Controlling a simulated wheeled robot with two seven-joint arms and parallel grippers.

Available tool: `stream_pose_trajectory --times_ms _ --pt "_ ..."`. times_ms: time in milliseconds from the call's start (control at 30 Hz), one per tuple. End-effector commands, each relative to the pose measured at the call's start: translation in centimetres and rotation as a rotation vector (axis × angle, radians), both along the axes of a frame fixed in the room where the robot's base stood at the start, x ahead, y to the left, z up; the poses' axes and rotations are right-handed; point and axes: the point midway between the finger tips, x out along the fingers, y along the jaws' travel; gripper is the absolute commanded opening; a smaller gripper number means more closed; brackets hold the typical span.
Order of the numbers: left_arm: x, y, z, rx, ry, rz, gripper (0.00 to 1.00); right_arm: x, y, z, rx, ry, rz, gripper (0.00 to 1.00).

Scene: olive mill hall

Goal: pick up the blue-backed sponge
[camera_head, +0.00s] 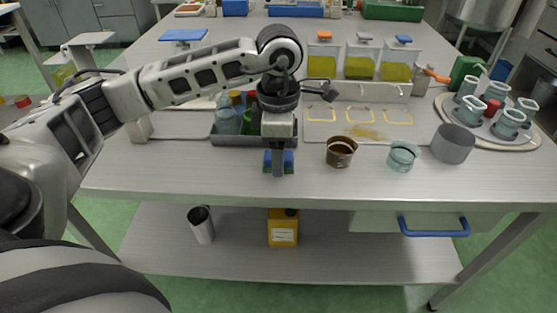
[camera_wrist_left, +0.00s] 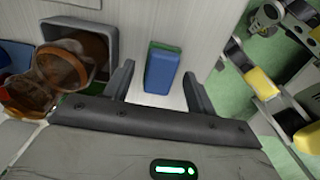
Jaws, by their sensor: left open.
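The blue-backed sponge (camera_wrist_left: 162,71) shows in the left wrist view as a blue block with a green layer along its far edge. It lies on the pale table top between my open fingers, apart from both. In the head view the sponge (camera_head: 289,158) is near the front edge of the table, partly hidden behind my left gripper. My left gripper (camera_head: 279,165) points down over it; in the left wrist view the gripper (camera_wrist_left: 160,88) is open with nothing held. My right gripper is in neither view.
A grey bin (camera_head: 226,141) with bottles and jars stands just behind and left of the sponge. A brown cup (camera_head: 341,152), a glass cup (camera_head: 402,156) and a grey cup (camera_head: 452,144) stand to the right. The table's front edge (camera_head: 330,196) is close.

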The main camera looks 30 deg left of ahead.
Motion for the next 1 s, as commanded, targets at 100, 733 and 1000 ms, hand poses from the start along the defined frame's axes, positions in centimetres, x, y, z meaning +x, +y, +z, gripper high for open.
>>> stream_pose_trajectory --times_ms 100,733,1000 --pt "0.0 0.0 0.0 0.000 0.000 0.001 0.48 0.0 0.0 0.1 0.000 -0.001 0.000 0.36" --pt "0.0 0.0 1.2 -0.001 -0.001 0.001 0.08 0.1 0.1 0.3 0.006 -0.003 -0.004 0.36" --pt "-1.3 -1.6 5.8 -0.001 -0.006 -0.007 0.08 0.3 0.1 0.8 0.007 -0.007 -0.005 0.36"
